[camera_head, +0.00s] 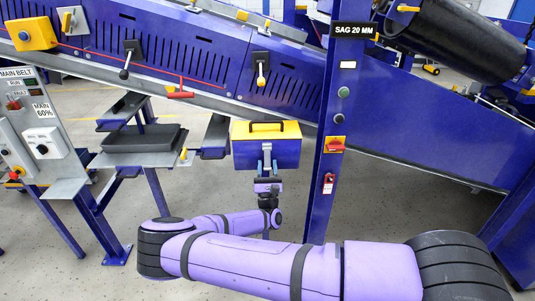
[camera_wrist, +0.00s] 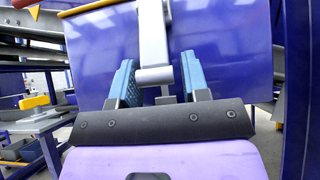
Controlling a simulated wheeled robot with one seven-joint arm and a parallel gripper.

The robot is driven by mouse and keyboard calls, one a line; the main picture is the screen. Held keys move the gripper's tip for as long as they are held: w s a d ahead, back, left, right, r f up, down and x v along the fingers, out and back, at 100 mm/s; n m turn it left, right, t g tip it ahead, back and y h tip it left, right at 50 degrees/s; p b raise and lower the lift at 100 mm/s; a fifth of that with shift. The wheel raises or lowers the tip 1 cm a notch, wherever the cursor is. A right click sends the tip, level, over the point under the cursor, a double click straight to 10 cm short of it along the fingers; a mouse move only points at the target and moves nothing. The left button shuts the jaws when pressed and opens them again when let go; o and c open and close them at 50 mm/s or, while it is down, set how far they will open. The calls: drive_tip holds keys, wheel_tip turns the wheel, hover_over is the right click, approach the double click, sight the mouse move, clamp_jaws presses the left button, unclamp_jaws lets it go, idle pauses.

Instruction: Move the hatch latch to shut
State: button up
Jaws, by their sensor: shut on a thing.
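A blue box (camera_head: 248,153) with a yellow top and a black handle hangs beside the blue upright post. A grey latch (camera_head: 266,156) is on its front face; in the wrist view the latch (camera_wrist: 153,32) hangs down as a bar with a wider grey end. My gripper (camera_head: 267,178) is at the lower front of the box.
The blue post (camera_head: 327,130) with buttons and a red switch stands just right of the box. Conveyor side panels (camera_head: 190,60) with levers run behind. A grey table (camera_head: 143,155) and control panel (camera_head: 38,125) stand left. Open floor lies below the box.

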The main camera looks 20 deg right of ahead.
drive_tip(key=shift+w+r, duration=0.2)
drive_tip(key=shift+w, duration=0.1)
